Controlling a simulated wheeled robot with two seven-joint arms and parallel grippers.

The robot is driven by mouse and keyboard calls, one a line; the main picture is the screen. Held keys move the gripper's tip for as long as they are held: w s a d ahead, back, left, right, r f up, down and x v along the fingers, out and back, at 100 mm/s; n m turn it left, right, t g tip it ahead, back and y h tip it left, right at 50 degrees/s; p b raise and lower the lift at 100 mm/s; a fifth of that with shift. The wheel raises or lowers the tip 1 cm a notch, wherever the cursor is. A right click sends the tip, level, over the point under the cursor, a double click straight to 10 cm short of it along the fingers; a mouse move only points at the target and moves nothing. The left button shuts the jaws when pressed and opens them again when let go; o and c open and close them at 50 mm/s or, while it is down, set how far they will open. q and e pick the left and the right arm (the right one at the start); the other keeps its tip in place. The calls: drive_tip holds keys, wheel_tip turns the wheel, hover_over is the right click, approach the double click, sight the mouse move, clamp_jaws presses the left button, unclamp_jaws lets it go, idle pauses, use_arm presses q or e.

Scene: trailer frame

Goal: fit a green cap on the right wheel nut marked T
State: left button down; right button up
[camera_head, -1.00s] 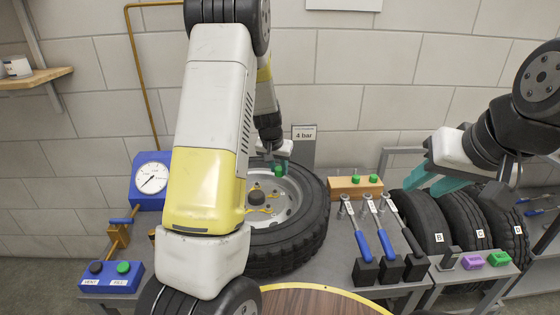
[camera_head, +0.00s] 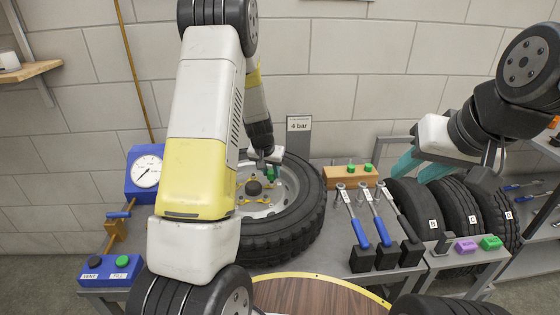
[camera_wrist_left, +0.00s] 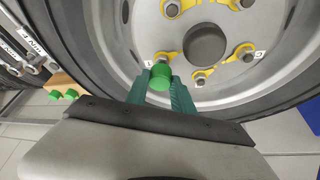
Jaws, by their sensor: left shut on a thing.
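The wheel (camera_head: 300,235) lies on the bench with its rim face up. My left gripper (camera_head: 270,166) is shut on a green cap (camera_wrist_left: 160,78) above the rim. In the left wrist view the cap sits between the teal fingertips (camera_wrist_left: 163,84), right beside or over a wheel nut (camera_wrist_left: 162,57) on a yellow marker. A small white tag (camera_wrist_left: 148,64) is next to that nut; its letter is hard to read. I cannot tell whether cap and nut touch. My right gripper (camera_head: 417,168) is open and empty above the standing tyres.
A wooden block (camera_head: 350,178) holds more green caps. Several wrenches (camera_head: 362,228) stand right of the wheel. Tyres (camera_head: 412,205) stand in a rack at right. A gauge unit (camera_head: 146,172) and a blue button box (camera_head: 108,269) are at left. A round wooden top (camera_head: 310,298) is in front.

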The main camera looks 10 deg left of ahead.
use_arm(q)
drive_tip(key=shift+f, duration=0.15)
idle(0.3)
drive_tip(key=shift+f, duration=1.45)
drive_tip(key=c, duration=0.5)
unclamp_jaws()
drive_tip(key=shift+r, duration=0.1)
drive_tip(key=shift+r, duration=3.95)
